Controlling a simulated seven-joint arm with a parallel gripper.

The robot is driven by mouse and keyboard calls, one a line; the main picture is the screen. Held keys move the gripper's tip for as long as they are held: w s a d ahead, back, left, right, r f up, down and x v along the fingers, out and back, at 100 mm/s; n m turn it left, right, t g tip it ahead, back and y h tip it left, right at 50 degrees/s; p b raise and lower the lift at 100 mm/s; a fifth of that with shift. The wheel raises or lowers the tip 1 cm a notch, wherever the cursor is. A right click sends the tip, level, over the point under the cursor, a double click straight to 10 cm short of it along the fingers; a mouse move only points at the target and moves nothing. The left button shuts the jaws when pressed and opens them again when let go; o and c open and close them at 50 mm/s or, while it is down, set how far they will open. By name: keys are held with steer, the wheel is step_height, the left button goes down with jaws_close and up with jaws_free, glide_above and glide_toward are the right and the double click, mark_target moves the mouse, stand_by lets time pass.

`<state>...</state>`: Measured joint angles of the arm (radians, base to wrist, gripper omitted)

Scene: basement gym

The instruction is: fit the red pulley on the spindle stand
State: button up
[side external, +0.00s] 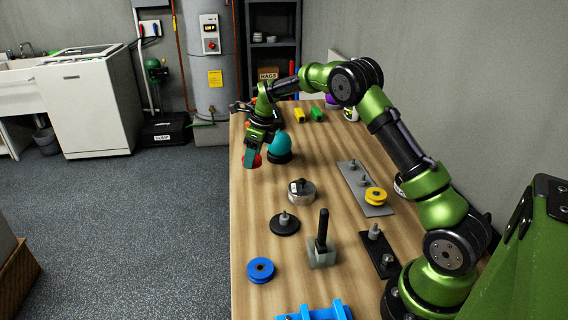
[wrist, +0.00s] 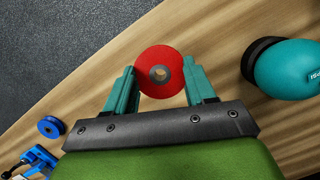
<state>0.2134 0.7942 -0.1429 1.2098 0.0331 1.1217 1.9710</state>
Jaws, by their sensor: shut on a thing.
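The red pulley (side external: 257,160) is at the far left edge of the table, partly hidden by my gripper in the side view. My gripper (side external: 249,163) points down with its teal fingers shut on the pulley. In the wrist view the red pulley (wrist: 160,88) sits between the two fingertips, its centre hole facing the camera. I cannot tell whether it touches the table. Several spindle pieces stand nearer: a round black base with one grey spindle (side external: 285,222), a grey plate with spindles (side external: 353,178) and a black plate with posts (side external: 377,246). Which is the spindle stand is not clear.
A teal round object on a black base (side external: 279,146) stands right of my gripper. A silver canister (side external: 301,191), a block with a black post (side external: 322,254), a yellow pulley (side external: 376,195) and a blue pulley (side external: 260,270) stand nearer. The table's left strip is mostly clear.

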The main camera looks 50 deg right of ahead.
step_height(320, 180, up, 6)
stand_by(0.8)
steer(key=shift+r, duration=0.15)
steer(key=s+a+r+n, duration=0.25)
steer(key=s+a, duration=0.25)
steer(key=s, duration=0.3)
steer(key=s+a+f+n, duration=0.1)
steer(key=s+f, duration=0.1)
steer(key=s, duration=0.3)
steer(key=s+a+f+n+y, duration=0.1)
steer(key=s+a+f, duration=0.1)
steer(key=s, duration=0.3)
steer(key=shift+a+f+g, duration=0.2)
steer(key=shift+f+g, duration=0.2)
steer(key=shift+f, duration=0.05)
steer(key=shift+s, duration=0.1)
steer(key=shift+f, duration=0.15)
